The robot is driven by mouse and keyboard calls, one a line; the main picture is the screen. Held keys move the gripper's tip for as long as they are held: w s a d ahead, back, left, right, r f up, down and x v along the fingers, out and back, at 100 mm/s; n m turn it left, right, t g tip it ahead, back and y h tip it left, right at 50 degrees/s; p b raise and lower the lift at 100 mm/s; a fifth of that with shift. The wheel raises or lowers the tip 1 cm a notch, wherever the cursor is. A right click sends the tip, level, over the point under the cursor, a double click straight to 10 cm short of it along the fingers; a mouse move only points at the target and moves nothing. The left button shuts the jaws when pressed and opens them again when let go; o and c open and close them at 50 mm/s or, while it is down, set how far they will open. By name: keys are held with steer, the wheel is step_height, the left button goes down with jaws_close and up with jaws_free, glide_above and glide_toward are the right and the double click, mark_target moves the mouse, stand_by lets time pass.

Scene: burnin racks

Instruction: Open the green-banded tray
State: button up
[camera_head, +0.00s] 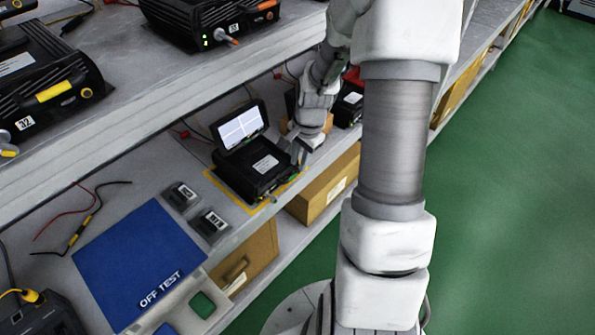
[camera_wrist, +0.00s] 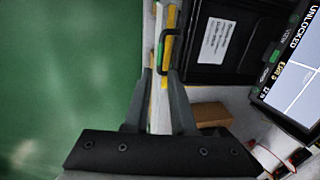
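The black tray unit (camera_head: 258,172) sits on the lower shelf inside a yellow outline, with a raised lit screen (camera_head: 240,129) behind it. In the wrist view the unit (camera_wrist: 214,60) carries a white label, and its screen (camera_wrist: 296,70) reads "UNLOCKED". A thin dark handle with a green band (camera_wrist: 160,52) sticks out at the unit's front edge. My gripper (camera_wrist: 160,76) is open, its two fingers apart on either side of the line of the handle's near end. In the head view my gripper (camera_head: 294,154) is at the unit's right side; contact cannot be told.
A blue "OFF TEST" mat (camera_head: 138,262) and two small dark blocks (camera_head: 210,224) lie left of the unit. Cardboard boxes (camera_head: 325,188) stand beneath the shelf. The upper shelf (camera_head: 190,85) overhangs with other black units. The green floor (camera_head: 515,170) is clear at right.

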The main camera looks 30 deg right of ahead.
mark_target(297, 173)
steer(key=shift+w+f+b, duration=0.15)
steer(key=shift+f+b, duration=0.05)
steer(key=shift+f, duration=0.7)
steer(key=shift+w+f+b, duration=0.15)
steer(key=shift+f, duration=0.7)
jaws_close()
